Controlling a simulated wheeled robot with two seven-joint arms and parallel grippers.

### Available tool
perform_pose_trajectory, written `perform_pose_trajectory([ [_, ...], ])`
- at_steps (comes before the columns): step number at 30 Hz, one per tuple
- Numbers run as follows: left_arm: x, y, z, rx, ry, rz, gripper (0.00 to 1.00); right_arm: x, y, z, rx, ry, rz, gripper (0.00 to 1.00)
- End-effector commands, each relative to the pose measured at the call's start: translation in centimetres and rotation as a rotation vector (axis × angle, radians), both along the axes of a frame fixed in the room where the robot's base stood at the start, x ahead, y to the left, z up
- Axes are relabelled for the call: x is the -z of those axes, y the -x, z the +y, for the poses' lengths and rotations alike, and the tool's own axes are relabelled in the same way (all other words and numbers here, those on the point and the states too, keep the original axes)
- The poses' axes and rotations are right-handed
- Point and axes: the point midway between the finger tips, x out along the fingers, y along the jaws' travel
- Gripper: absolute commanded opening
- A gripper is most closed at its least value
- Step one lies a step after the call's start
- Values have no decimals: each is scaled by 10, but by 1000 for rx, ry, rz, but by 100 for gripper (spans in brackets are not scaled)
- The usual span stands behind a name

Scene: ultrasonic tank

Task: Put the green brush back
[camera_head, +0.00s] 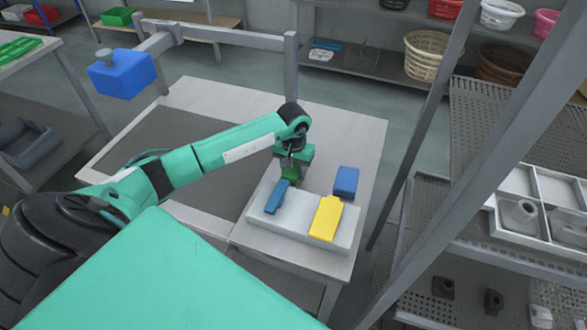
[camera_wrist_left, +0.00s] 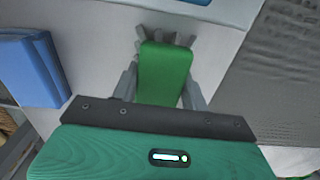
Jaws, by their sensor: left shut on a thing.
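The green brush (camera_head: 291,174) is between the fingers of my left gripper (camera_head: 293,168), at the far edge of a white tray (camera_head: 285,226). In the left wrist view the brush (camera_wrist_left: 165,72) shows as a green block between the two grey fingers, and the gripper (camera_wrist_left: 163,85) is shut on it. My gripper hides part of the brush in the head view. I cannot tell whether the brush touches the surface under it. My right gripper is not in view.
On the tray lie a narrow blue piece (camera_head: 276,197) and a yellow piece (camera_head: 326,218). A blue block (camera_head: 346,182) stands beside the tray's far right. A dark recessed panel (camera_head: 180,160) fills the table's left. A metal post and shelves (camera_head: 515,215) stand at right.

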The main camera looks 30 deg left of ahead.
Motion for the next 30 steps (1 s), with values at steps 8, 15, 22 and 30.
perform_pose_trajectory([
  [8,1,0,0,0,0,0,67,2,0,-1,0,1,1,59],
  [15,-2,0,0,0,0,0,67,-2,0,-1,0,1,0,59],
  [22,-33,-2,1,2,-4,-6,67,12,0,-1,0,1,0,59],
  [30,-88,-1,1,0,-2,-5,67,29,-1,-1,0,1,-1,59],
])
